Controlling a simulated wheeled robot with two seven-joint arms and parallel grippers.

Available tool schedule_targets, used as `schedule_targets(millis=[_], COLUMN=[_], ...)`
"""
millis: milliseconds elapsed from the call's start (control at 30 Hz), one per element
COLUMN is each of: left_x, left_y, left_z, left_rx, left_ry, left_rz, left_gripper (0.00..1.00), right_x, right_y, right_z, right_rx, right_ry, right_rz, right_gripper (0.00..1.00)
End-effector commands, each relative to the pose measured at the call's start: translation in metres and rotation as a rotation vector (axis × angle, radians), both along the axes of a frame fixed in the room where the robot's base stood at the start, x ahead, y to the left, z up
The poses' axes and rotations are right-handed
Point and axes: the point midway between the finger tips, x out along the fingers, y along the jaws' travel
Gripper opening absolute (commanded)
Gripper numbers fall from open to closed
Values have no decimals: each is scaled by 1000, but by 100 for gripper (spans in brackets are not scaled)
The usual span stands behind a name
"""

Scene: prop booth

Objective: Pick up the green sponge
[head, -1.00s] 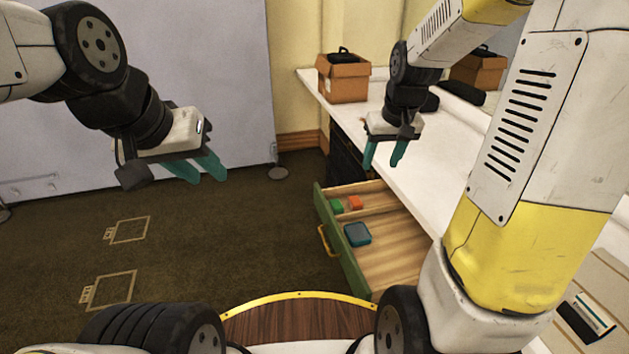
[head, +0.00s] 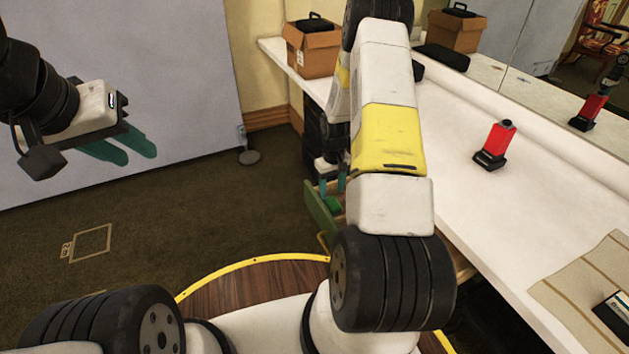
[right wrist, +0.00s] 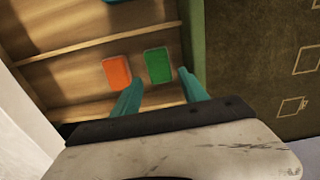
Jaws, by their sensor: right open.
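The green sponge (right wrist: 158,65) lies flat in the open drawer, beside an orange sponge (right wrist: 117,72). In the head view the green sponge (head: 333,204) shows just below my right gripper (head: 334,182), partly hidden by my arm. In the right wrist view my right gripper (right wrist: 160,82) is open and empty. Its teal fingers point toward the green sponge, which shows between and beyond the tips. My left gripper (head: 137,157) hangs at the left, its two fingers apart with nothing between them.
The drawer's green front (head: 320,214) and wooden dividers (right wrist: 80,48) bound the space around the sponge. A blue item shows at the wrist view's top edge. The white counter (head: 470,210) carries a red bottle-like object (head: 497,142) and a cardboard box (head: 311,50).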

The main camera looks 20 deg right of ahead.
Motion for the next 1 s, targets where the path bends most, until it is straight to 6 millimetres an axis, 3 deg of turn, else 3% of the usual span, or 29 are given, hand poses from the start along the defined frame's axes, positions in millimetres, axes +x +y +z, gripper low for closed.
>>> schedule_targets(millis=[400, 733, 1000], left_x=[0, 0, 0], left_y=[0, 0, 0], left_z=[0, 0, 0], left_rx=[0, 0, 0], left_ry=[0, 0, 0], left_rz=[0, 0, 0], left_gripper=[33, 33, 33], right_x=[-3, -3, -3], right_y=[-2, -2, -2], right_z=[-56, -64, -63], right_rx=[1, 0, 0], right_ry=[2, 0, 0], right_rz=[-1, -1, -1], right_gripper=[51, 51, 1])
